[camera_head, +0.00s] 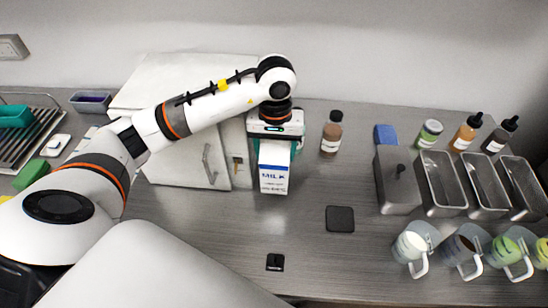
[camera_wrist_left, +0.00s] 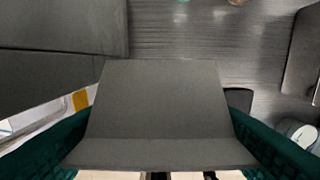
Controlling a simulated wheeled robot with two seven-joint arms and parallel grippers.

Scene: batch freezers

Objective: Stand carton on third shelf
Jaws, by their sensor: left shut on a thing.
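A white milk carton (camera_head: 273,172) with a blue band and "MILK" lettering is held upright in front of the white cabinet (camera_head: 180,80). My left gripper (camera_head: 278,145) is shut on its upper part, with teal fingers at its sides. In the left wrist view the carton (camera_wrist_left: 160,95) is a grey shape between the two teal fingers. The cabinet has a handle (camera_head: 208,165) on its front; a narrow gap with a yellow-brown item shows at its right. I cannot make out any third shelf. My right gripper is not in view.
A brown bottle (camera_head: 331,134) stands right of the carton. A dark square pad (camera_head: 340,219) lies on the counter. Metal bins (camera_head: 398,190), sauce bottles and several cups fill the right side. A dish rack (camera_head: 30,140) stands at far left. The front-middle counter is mostly clear.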

